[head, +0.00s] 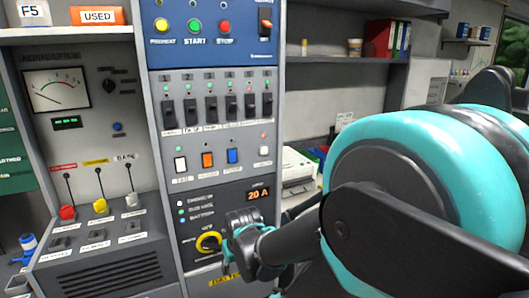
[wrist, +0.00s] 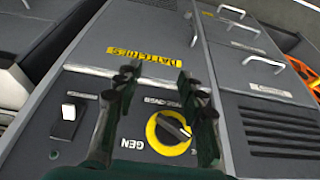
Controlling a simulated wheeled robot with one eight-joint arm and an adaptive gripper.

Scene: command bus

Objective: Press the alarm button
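No label reading "alarm" is legible in either view, so I cannot tell which control is the alarm button. In the head view, a yellow button (head: 163,25), a green button (head: 194,26) and a red button (head: 224,27) sit on the blue panel, the last two labelled START and STOP. My gripper (wrist: 158,78) is open and empty, its two fingers apart in front of the lower grey panel. A yellow-ringed rotary knob (wrist: 168,134) marked GEN shows between and below the fingers. In the head view the gripper is low, just right of that knob (head: 209,241).
Several black switches (head: 211,107) line the panel above white, orange and blue rockers (head: 207,160). Red, yellow and white levers (head: 100,205) stand at left. A white rocker (wrist: 67,122) is left of my gripper. My arm hides the right side.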

